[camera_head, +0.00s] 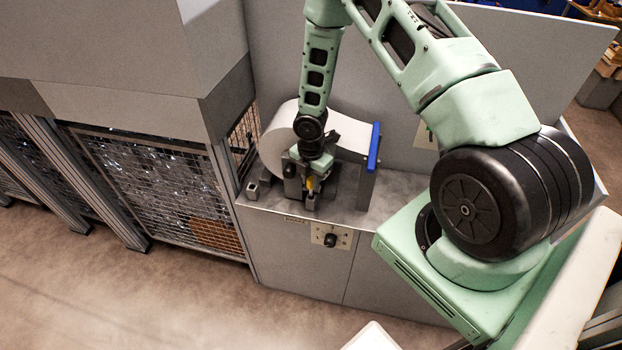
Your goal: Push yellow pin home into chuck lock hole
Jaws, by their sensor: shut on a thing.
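My gripper (311,192) points down at the front of the chuck stand on the grey cabinet top. It is shut on the yellow pin (310,184), of which only a small yellow patch shows between the dark fingers. The chuck block (291,186) is grey and dark metal, in front of a large white roll (346,130). The lock hole is hidden behind my gripper and wrist. I cannot tell how deep the pin sits or whether it touches the hole.
A blue upright plate (374,146) stands at the roll's right end. A small grey bracket (253,190) sits left of the chuck. A grey panel (400,60) rises behind. A knob (330,240) is on the cabinet front. The cabinet top (395,190) is clear at the right.

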